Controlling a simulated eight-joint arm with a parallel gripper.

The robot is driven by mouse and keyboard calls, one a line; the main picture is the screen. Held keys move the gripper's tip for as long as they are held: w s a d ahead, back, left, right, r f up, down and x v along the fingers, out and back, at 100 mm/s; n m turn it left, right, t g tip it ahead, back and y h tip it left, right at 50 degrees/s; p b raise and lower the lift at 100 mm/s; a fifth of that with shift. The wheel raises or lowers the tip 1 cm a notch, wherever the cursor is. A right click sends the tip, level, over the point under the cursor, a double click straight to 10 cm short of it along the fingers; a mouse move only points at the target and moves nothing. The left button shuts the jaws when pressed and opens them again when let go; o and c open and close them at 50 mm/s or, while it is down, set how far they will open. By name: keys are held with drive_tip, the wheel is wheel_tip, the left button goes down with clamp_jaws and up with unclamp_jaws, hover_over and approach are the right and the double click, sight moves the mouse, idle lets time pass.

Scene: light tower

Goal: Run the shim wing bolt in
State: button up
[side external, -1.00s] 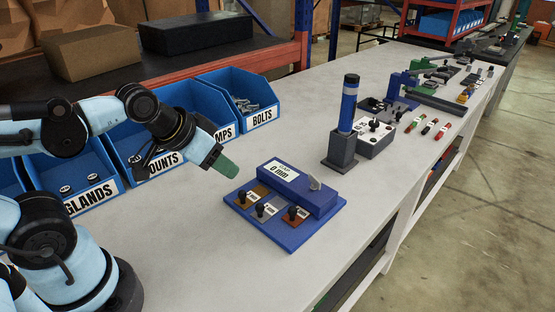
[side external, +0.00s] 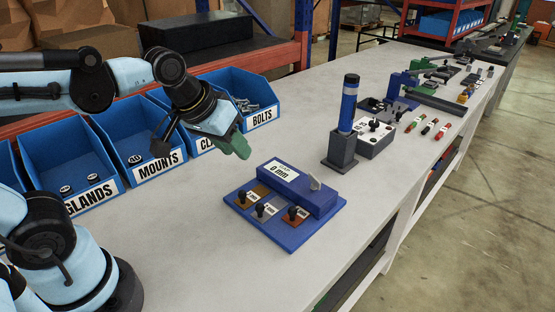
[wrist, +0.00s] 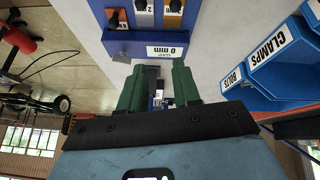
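The blue shim fixture (side external: 328,208) lies on the bench, its raised block labelled "GAP 0 mm" (side external: 283,171). The block's label (wrist: 168,52) shows beyond the fingertips.
Brown, grey and orange shims with black knobs, such as the orange one (side external: 295,217), sit on the fixture's front. A blue-and-black light tower (side external: 347,112) stands behind right, beside a grey box (side external: 374,140). Blue bins (side external: 247,93) line the back. The front bench is clear.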

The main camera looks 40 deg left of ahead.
drive_tip(key=w+d+r+n+g, duration=0.35)
drive_tip(key=w+n, duration=0.25)
drive_tip(key=w, duration=0.2)
drive_tip(key=n+g, duration=0.3)
drive_tip(key=n, duration=0.3)
hover_over(315, 178)
drive_tip(key=f, duration=0.1)
drive_tip(key=shift+t, duration=0.25)
wheel_tip(315, 178, down, 12)
drive_tip(key=shift+r, duration=0.1)
clamp_jaws()
